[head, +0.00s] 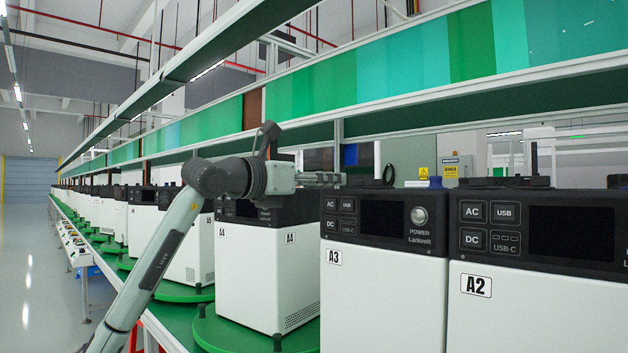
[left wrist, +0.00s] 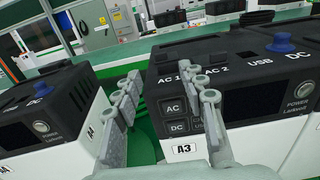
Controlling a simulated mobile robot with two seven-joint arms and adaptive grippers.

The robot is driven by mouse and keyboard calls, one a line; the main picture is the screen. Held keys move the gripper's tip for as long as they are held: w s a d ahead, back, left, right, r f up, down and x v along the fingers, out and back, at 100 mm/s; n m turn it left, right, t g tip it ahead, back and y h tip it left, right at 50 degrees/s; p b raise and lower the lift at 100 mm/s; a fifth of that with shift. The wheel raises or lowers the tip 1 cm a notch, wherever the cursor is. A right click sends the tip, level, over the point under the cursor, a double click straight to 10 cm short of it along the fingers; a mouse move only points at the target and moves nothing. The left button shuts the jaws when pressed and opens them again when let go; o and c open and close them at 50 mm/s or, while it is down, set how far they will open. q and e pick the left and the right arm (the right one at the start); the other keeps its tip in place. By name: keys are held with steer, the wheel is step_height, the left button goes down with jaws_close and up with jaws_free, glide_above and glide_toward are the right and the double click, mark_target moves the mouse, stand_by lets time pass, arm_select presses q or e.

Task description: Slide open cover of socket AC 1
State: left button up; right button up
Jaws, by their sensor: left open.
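The unit labelled A3 (head: 385,240) is a white box with a black top; it also fills the middle of the left wrist view (left wrist: 185,150). The AC 1 label (left wrist: 173,78) is printed on its black top, left of the AC 2 label (left wrist: 216,70). The socket cover is dark on dark, and I cannot tell its position. My left gripper (head: 322,178) is open and empty, at the A3 unit's top left edge. In the left wrist view its two fingers (left wrist: 168,92) are spread, one over the gap beside A3, one in front of A3's top. My right gripper is not in view.
Unit A4 (head: 265,275) stands left of A3 on a green turntable (head: 245,335); unit A2 (head: 530,310) stands close on the right. A blue knob (left wrist: 283,43) rises from A3's top by the DC label. A shelf (head: 480,105) runs above the line.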

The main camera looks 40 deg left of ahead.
arm_select(q)
steer(key=shift+s+a, duration=0.1)
steer(key=shift+s, duration=1.2)
